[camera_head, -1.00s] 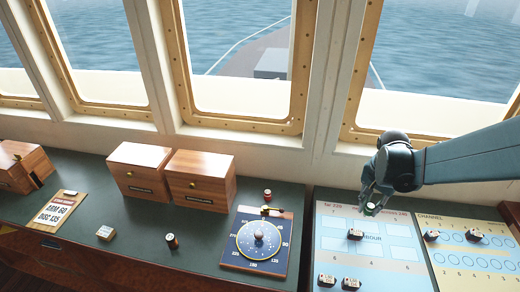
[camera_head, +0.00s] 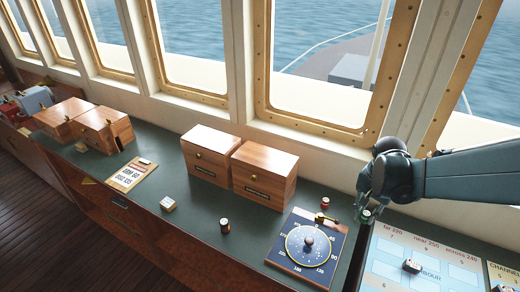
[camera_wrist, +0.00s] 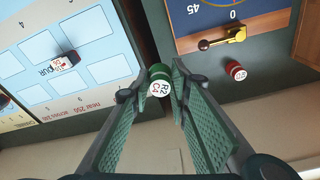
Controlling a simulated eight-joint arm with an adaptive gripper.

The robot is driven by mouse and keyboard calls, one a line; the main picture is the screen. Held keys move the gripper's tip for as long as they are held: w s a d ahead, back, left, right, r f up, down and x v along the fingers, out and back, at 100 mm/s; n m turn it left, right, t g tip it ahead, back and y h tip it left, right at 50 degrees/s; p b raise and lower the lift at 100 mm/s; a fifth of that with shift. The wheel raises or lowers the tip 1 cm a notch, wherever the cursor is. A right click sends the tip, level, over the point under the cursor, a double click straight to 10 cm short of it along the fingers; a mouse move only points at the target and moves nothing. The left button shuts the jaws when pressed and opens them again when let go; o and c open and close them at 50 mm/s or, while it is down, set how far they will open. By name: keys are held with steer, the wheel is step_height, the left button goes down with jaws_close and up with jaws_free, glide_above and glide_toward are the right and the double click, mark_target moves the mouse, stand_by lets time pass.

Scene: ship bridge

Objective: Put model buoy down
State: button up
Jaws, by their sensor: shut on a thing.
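My gripper (camera_head: 368,214) is shut on a small green model buoy (camera_head: 365,215), above the dark green counter between the compass board and the blue chart board. In the wrist view the buoy (camera_wrist: 160,80) sits between the fingertips, with a white label reading "R2 C4". A red buoy (camera_head: 325,203) stands on the counter behind the compass board, and it also shows in the wrist view (camera_wrist: 236,71). A dark buoy with a pale top (camera_head: 224,226) stands on the counter left of the compass board. I cannot tell whether the held buoy touches the counter.
The compass board (camera_head: 293,262) carries a brass handle. Wooden boxes (camera_head: 264,172) stand near the windows. Counter left of the compass board is mostly clear.

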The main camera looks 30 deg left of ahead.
steer(key=s+a+n, duration=0.2)
steer(key=s+a, duration=0.1)
steer(key=a, duration=0.6)
steer(key=s+a+n, duration=0.1)
steer(key=s+a, duration=0.1)
steer(key=a, duration=0.7)
steer(key=n, duration=0.3)
glide_above(260, 232)
steer(key=shift+s+d+f+y, duration=0.1)
steer(key=shift+f+y, duration=0.05)
steer(key=shift+y, duration=0.15)
steer(key=shift+f, duration=0.1)
steer(key=shift+f, duration=2.8)
steer(key=shift+f, duration=0.15)
steer(key=shift+f+b, duration=0.35)
steer(key=shift+f, duration=1.6)
steer(key=shift+f, duration=0.15)
steer(key=o, duration=0.7)
